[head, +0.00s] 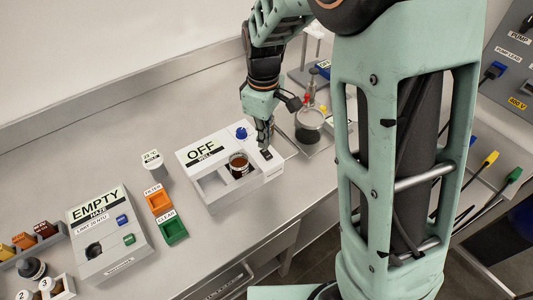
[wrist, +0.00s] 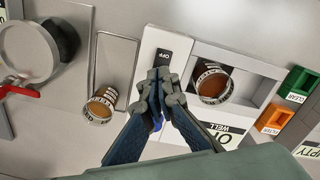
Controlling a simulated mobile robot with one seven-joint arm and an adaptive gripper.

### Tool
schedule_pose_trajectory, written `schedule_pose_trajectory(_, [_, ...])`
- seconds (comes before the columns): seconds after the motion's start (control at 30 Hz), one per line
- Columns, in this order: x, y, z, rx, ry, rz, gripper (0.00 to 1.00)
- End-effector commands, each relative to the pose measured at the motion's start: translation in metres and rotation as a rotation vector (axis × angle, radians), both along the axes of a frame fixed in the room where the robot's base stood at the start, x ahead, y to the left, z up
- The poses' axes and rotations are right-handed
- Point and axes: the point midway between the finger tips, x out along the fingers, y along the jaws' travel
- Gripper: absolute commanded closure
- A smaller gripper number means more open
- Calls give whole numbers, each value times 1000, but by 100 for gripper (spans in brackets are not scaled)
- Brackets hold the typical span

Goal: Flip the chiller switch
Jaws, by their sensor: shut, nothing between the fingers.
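The white unit (head: 218,204) stands on the bench with a display reading OFF (head: 203,148) above the word WELL. A small black switch (head: 266,154) is at its right end, and it also shows in the wrist view, marked OFF (wrist: 164,55). My gripper (head: 269,145) is over that end of the unit. In the wrist view my gripper (wrist: 160,77) has its fingertips together just beside the switch; I cannot tell whether they touch it. A vial with brown contents (head: 239,168) sits in the unit's well. A blue knob (head: 241,133) is on the unit's far side.
Left of the unit are an orange FILTER bin (head: 159,202), a green CLEAR bin (head: 173,232) and a box reading EMPTY (head: 104,247). Bare bench (head: 75,165) lies at the back left.

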Motion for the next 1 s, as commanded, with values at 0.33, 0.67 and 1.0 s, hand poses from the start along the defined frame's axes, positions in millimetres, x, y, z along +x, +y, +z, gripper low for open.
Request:
schedule_pose_trajectory(0.33, [0,0,0,0,0,0,100])
schedule_pose_trajectory(0.67, [0,0,-1,0,0,0,100])
schedule_pose_trajectory(1.0, [0,0,-6,0,0,0,100])
